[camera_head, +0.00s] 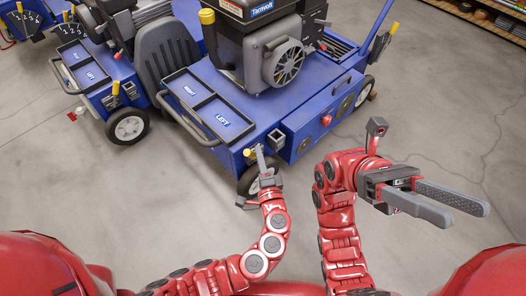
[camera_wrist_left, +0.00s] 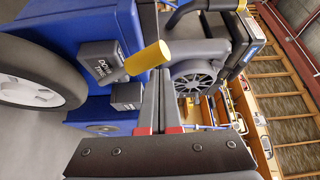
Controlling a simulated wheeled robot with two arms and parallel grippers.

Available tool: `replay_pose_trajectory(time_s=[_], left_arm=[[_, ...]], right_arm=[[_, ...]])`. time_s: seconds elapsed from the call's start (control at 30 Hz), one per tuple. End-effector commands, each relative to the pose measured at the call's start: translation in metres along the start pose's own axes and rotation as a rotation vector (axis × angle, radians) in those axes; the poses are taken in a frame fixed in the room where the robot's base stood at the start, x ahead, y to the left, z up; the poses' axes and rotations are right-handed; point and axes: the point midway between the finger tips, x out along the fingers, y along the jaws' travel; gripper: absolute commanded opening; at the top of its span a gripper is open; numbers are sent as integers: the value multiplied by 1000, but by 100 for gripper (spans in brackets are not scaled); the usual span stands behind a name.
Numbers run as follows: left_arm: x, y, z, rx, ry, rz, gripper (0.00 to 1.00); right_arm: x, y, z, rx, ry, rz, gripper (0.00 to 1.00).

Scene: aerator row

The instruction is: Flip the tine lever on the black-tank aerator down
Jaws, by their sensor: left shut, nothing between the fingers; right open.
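The blue aerator (camera_head: 235,85) stands ahead of me, with a black box-shaped top (camera_head: 245,9) on its engine. A lever with a yellow grip (camera_head: 248,152) is at its near corner. In the left wrist view the yellow grip (camera_wrist_left: 147,61) sticks out from a grey housing (camera_wrist_left: 101,62) with partly readable lettering. My left gripper (camera_head: 260,150) is shut and empty at this lever. Its fingers, also in the left wrist view (camera_wrist_left: 159,80), lie just beside the grip; I cannot tell whether they touch. My right gripper (camera_head: 465,202) is open and empty, clear of the machine.
Another blue machine (camera_head: 85,68) with a numbered panel stands at the left. Black trays (camera_head: 205,104) and a grey rail (camera_head: 185,122) line the aerator's near side. Other yellow-tipped levers show, one by the engine (camera_head: 206,17). The concrete floor (camera_head: 440,105) at the right is clear.

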Motion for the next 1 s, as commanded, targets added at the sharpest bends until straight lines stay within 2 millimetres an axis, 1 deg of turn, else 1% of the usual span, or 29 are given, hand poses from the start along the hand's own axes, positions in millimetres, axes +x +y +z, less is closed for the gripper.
replay_pose_trajectory(time_s=[0.3, 0.83, 1.0], left_arm=[[-3, 3, 5, 0, -1, 0, 0], [-3, 4, 7, 1, -4, 2, 0], [-2, 6, 9, 2, -5, 3, 0]], right_arm=[[4, 2, -3, 4, 26, 15, 50], [4, 2, -3, 5, 30, 17, 50], [10, 5, -8, 12, 70, 38, 50]])
